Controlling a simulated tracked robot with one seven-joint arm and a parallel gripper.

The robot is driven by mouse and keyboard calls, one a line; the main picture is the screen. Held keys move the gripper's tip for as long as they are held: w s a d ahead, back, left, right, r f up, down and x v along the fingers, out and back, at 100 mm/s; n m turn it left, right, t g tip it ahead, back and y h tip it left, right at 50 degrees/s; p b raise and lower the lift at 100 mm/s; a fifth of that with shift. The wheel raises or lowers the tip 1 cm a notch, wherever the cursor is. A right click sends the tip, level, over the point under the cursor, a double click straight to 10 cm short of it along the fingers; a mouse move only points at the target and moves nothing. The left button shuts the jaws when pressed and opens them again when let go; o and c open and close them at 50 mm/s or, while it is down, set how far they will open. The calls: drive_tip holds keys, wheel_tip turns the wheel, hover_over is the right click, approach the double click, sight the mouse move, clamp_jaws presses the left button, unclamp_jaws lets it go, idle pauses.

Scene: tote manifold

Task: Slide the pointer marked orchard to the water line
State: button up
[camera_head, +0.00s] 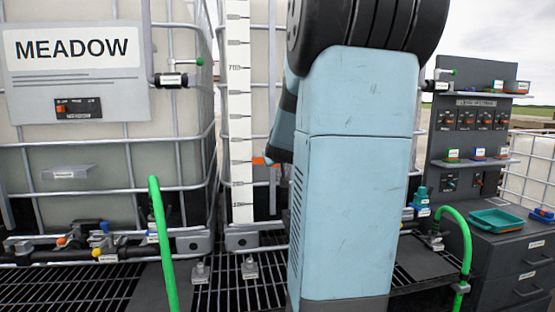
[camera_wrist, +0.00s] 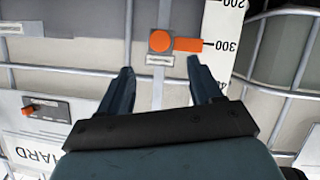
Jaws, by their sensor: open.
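The orange pointer (camera_wrist: 188,44) with its round orange knob (camera_wrist: 160,41) sits on a vertical rail beside the white scale (camera_wrist: 222,60), at the 300 mark, in the wrist view. A small label by the knob is too small to read. My gripper (camera_wrist: 160,68) is open and empty; its fingertips stand either side of the rail, short of the knob in the picture. In the head view a bit of orange (camera_head: 259,161) shows beside the scale board (camera_head: 239,110), partly hidden by my arm.
A sign (camera_wrist: 28,142) ending in "HARD" appears upside down in the wrist view. Metal cage bars (camera_wrist: 290,92) cross the tote. The MEADOW tote (camera_head: 75,60) stands left in the head view; a grey cabinet (camera_head: 510,260) with a teal tray (camera_head: 495,222) stands right.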

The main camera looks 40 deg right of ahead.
drive_tip(key=shift+v, duration=0.8)
drive_tip(key=shift+a, duration=0.1)
drive_tip(key=s+a+f+n+g+y, duration=0.1)
drive_tip(key=s+a+y, duration=0.35)
drive_tip(key=a, duration=0.65)
drive_tip(key=s+a+f+n+g+y, duration=0.1)
drive_tip(key=s+a+n+y, duration=0.3)
drive_tip(key=a, duration=0.7)
drive_tip(key=s+a+f+g, duration=0.1)
drive_tip(key=s+a+f, duration=0.1)
drive_tip(key=s+a, duration=0.3)
drive_tip(key=s+a+f+m+g, duration=0.1)
drive_tip(key=s+a, duration=0.4)
drive_tip(key=s, duration=0.7)
drive_tip(key=shift+f+g+h, duration=0.45)
drive_tip(key=shift+f+g, duration=0.25)
drive_tip(key=shift+g, duration=0.1)
drive_tip(key=shift+s+a, duration=0.1)
drive_tip(key=shift+c, duration=0.3)
